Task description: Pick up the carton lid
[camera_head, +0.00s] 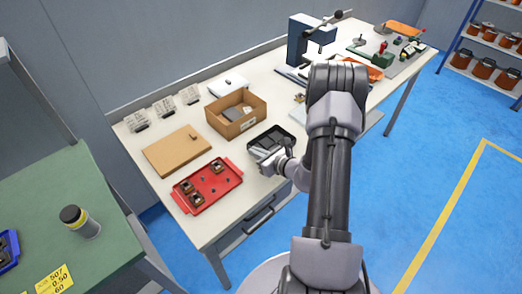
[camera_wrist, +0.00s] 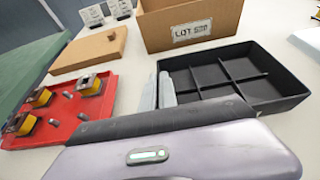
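The carton lid (camera_head: 177,151) is a flat tan cardboard panel lying on the white bench, left of the open carton (camera_head: 248,122). In the wrist view the lid (camera_wrist: 88,50) is at the upper left, with a small brown block or tab near its far edge. The open carton in the wrist view (camera_wrist: 190,38) carries a "LOT" label. My gripper (camera_head: 259,156) is over the left part of the black divided tray, to the right of the lid and apart from it. Its two pale fingers (camera_wrist: 160,88) look together, with nothing seen between them.
A red tray (camera_head: 222,188) with copper-and-yellow parts lies in front of the lid. The black divided tray (camera_head: 277,132) is beside my gripper. Clear card holders (camera_head: 165,107) stand behind the lid. A white flat object (camera_head: 229,85) lies behind the carton. A green table (camera_head: 60,190) is at left.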

